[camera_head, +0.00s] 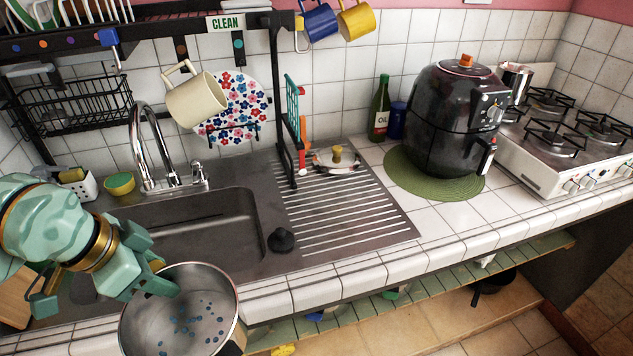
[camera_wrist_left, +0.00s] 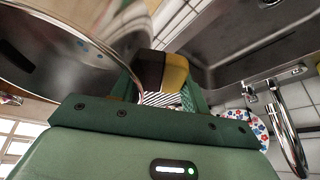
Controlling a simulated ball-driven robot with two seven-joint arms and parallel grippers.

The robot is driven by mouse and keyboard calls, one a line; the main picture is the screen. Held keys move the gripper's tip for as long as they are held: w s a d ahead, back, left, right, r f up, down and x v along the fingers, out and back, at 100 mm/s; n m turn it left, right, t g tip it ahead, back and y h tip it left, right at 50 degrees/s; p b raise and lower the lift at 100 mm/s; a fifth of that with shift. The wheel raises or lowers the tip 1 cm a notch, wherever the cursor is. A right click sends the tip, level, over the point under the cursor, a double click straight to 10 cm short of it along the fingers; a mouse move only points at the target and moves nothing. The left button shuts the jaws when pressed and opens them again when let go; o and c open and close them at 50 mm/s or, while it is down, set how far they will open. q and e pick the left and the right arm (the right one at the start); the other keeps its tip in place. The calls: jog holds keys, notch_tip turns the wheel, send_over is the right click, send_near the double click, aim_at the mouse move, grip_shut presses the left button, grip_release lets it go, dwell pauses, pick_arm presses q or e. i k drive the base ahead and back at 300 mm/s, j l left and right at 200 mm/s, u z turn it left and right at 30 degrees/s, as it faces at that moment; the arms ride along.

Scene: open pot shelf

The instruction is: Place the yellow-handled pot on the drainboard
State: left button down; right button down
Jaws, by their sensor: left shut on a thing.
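The steel pot (camera_head: 224,322) is in front of the counter edge at the bottom of the head view, with small blue specks on its inner bottom. In the left wrist view, a yellow and dark handle (camera_wrist_left: 172,72) sits between the fingers of my left gripper (camera_wrist_left: 160,88), beside the shiny pot wall (camera_wrist_left: 60,55). The ribbed drainboard (camera_head: 345,215) is right of the sink. A lid with a yellow knob (camera_head: 337,158) lies at its back. My right gripper is out of view.
The sink (camera_head: 200,235) and tap (camera_head: 150,150) are behind the pot. A black stopper (camera_head: 282,240) lies at the drainboard's left front. A rack post (camera_head: 288,150) stands at its back left. The air fryer (camera_head: 450,120) is to the right. The drainboard's middle is clear.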

aim_at(334, 216)
jog(key=i+l+u, duration=0.1)
jog(key=l, duration=0.4)
jog(key=i+l+u, duration=0.1)
jog(key=i+l, duration=0.15)
jog(key=l, duration=0.3)
jog(key=i+l+u, duration=0.15)
jog(key=l, duration=0.35)
jog(key=i+l+u, duration=0.1)
jog(key=l, duration=0.45)
jog(key=l+u, duration=0.1)
jog(key=l, duration=0.45)
jog(key=i, duration=0.05)
